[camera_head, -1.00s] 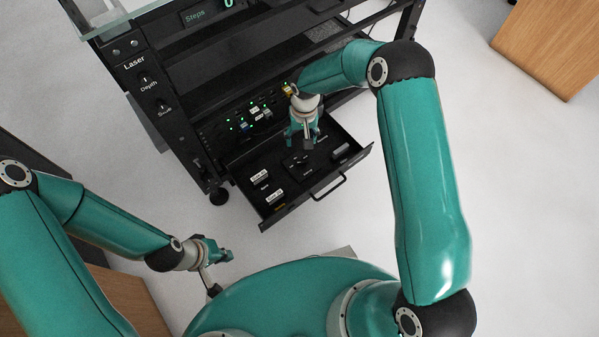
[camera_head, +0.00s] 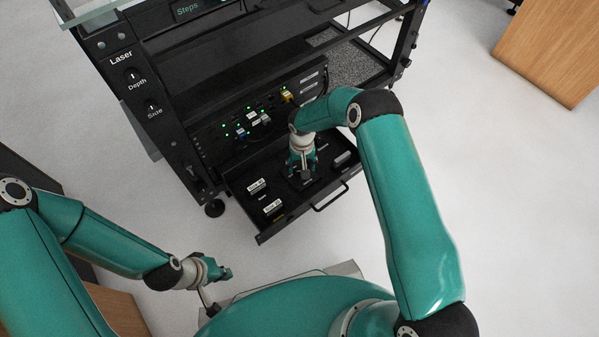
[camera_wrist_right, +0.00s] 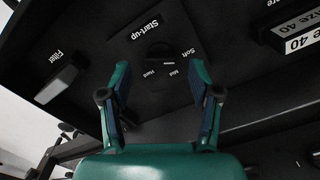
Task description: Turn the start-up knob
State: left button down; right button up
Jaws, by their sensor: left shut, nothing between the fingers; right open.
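The start-up knob (camera_wrist_right: 160,62) is a dark round knob in the drawer, beside a "Start-up" label and the words "Soft", "Mid" and "Hard" in the right wrist view. My right gripper (camera_wrist_right: 160,72) is open, with its two fingers on either side of the knob in that view. I cannot tell whether they touch it. In the head view my right gripper (camera_head: 303,172) is over the open drawer (camera_head: 262,238) and hides the knob. My left gripper (camera_head: 222,273) is shut and empty, low at the left, away from the drawer.
A "Filter" piece (camera_wrist_right: 60,80) and white-labelled "Size 40" blocks (camera_wrist_right: 298,38) flank the knob. Green-lit connectors (camera_head: 250,120) sit behind. A wooden cabinet (camera_head: 552,50) stands at the right.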

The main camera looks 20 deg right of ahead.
jog(key=shift+f+b, duration=0.3)
jog(key=shift+f, duration=1.1)
